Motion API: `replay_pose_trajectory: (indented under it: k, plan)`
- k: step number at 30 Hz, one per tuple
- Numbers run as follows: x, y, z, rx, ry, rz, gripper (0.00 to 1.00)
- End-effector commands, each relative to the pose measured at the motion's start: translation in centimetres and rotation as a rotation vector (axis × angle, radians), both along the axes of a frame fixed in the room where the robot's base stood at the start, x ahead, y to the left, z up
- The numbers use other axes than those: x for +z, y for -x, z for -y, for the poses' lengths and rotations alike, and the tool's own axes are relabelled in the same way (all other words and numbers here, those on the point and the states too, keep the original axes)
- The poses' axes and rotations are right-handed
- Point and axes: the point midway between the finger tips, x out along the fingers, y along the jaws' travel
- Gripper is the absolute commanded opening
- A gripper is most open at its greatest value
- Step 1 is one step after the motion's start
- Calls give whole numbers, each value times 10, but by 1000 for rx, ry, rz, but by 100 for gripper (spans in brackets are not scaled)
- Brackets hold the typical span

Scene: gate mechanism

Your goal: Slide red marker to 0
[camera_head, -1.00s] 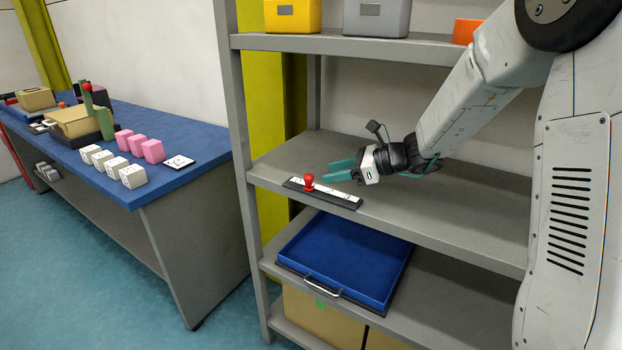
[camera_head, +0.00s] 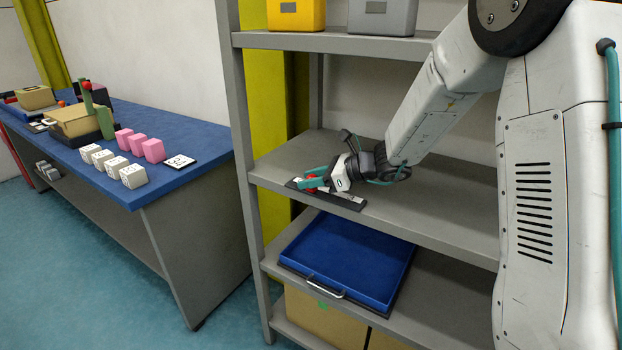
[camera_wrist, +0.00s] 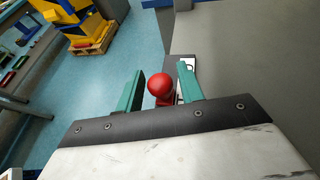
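The red marker (camera_wrist: 161,87) is a round-topped knob on a dark slider track (camera_head: 345,201) with a white scale strip. The track lies along the front edge of the middle shelf. My gripper (camera_wrist: 161,90) has its two green fingers apart, one on each side of the red marker, with a small gap showing at the left finger. In the head view my gripper (camera_head: 310,184) is at the track's left part and partly covers the red marker (camera_head: 311,182). The scale's figures are mostly hidden or too small to read.
The grey shelf (camera_head: 430,205) is clear to the right of the track. A blue tray (camera_head: 345,260) lies on the shelf below. Yellow (camera_head: 296,14) and grey (camera_head: 382,16) bins stand above. A blue-topped table (camera_head: 200,145) with dice and pink blocks is at left.

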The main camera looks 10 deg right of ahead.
Motion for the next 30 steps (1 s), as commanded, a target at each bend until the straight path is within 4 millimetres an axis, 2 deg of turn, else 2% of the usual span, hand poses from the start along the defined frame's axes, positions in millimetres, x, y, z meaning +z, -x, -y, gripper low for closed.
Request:
replay_pose_trajectory:
  k: [1, 3, 4, 8, 18, 27, 28, 30]
  plan:
    - [0, 0, 0, 0, 0, 0, 23]
    - [0, 0, 0, 0, 0, 0, 3]
    - [0, 0, 0, 0, 0, 0, 0]
    - [0, -2, -2, 1, 0, 0, 0]
    - [0, -37, -37, 1, 0, 0, 0]
    - [1, -39, -38, -2, 0, 1, 0]
    - [1, -39, -38, -2, 0, 1, 32]
    - [1, -39, -38, -2, 0, 1, 45]
